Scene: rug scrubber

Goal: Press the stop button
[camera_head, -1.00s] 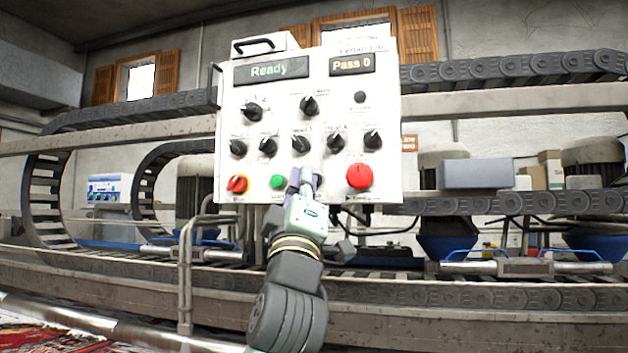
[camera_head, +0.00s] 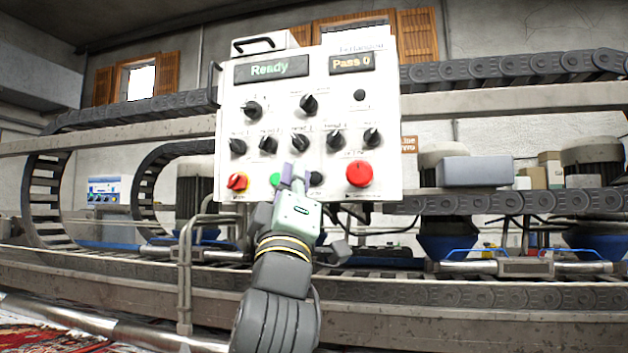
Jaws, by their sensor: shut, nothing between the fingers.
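A white control panel (camera_head: 232,120) faces me. Along its bottom row are a red-and-yellow rotary switch (camera_head: 237,182), a green button (camera_head: 275,180), a small black button (camera_head: 317,179) and a large red mushroom button (camera_head: 359,174). Their labels are too small to read, so I cannot tell which is marked stop. My gripper (camera_head: 291,173) is shut and empty, its fingertips in front of the panel between the green and black buttons. It hides the green button's right edge. I cannot tell whether the fingertips touch the panel.
The panel displays read "Ready" (camera_head: 271,68) and "Pass 0" (camera_head: 352,63). Several black knobs (camera_head: 300,142) sit above the button row. Metal pipe railing (camera_head: 186,270) stands left of my arm. Conveyor chains and rails run behind the panel. A red patterned rug (camera_head: 40,335) lies at lower left.

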